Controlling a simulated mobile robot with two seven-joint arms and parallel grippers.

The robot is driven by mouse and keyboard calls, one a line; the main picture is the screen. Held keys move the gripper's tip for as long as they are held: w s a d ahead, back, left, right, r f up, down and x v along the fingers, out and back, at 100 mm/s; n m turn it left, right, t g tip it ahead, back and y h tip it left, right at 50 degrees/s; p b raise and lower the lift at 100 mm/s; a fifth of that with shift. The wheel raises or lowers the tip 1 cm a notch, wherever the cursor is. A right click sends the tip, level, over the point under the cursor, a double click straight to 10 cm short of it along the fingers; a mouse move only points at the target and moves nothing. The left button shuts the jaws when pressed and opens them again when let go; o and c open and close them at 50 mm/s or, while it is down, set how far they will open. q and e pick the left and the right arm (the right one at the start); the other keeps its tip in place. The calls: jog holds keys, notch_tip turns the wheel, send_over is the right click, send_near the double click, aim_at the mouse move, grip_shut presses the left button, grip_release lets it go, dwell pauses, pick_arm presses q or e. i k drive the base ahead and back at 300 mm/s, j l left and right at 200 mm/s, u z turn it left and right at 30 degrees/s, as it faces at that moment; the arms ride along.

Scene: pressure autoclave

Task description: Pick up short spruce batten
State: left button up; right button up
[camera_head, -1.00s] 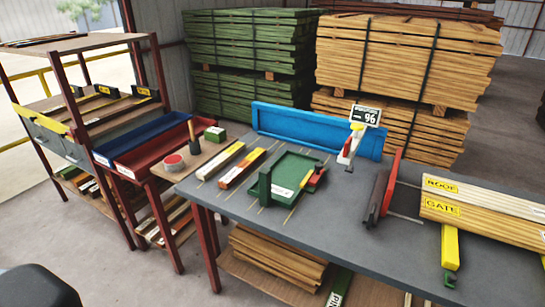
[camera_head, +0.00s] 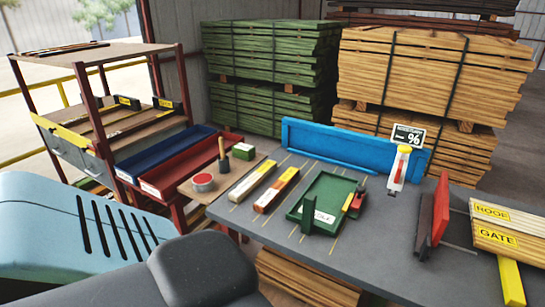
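Two short battens lie side by side on the grey table, left of the green tray (camera_head: 322,190). One is a pale yellow batten (camera_head: 252,182) with a white end. The other is an orange-brown batten (camera_head: 276,190) with pale markings. I cannot read their labels, so I cannot tell which is spruce. Large parts of my own arm fill the lower left of the head view and hide the table's near left side. Neither gripper shows.
The grey table (camera_head: 365,240) also holds a blue trough (camera_head: 330,146), a red upright stop (camera_head: 440,210) and boards marked ROOF and GATE (camera_head: 497,238). A red tin (camera_head: 202,182) and a green box (camera_head: 243,151) stand on a side shelf. Stacked timber (camera_head: 430,80) is behind.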

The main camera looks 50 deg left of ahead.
aim_at(240, 192)
jog(key=j+z, duration=0.2)
jog(key=k+j+z, duration=0.15)
jog(key=j, duration=0.2)
jog(key=k+j+z, duration=0.3)
jog(key=j, duration=0.2)
jog(key=k+j+z, duration=0.1)
jog(key=j, duration=0.25)
jog(key=k+j+z, duration=0.1)
jog(key=k+j, duration=0.25)
jog(key=j, duration=0.2)
jog(key=k+j, duration=0.3)
jog(key=j, duration=0.15)
jog(key=k+j, duration=0.25)
jog(key=j, duration=0.2)
jog(key=k+j, duration=0.25)
jog(key=j, duration=0.2)
jog(key=z, duration=0.05)
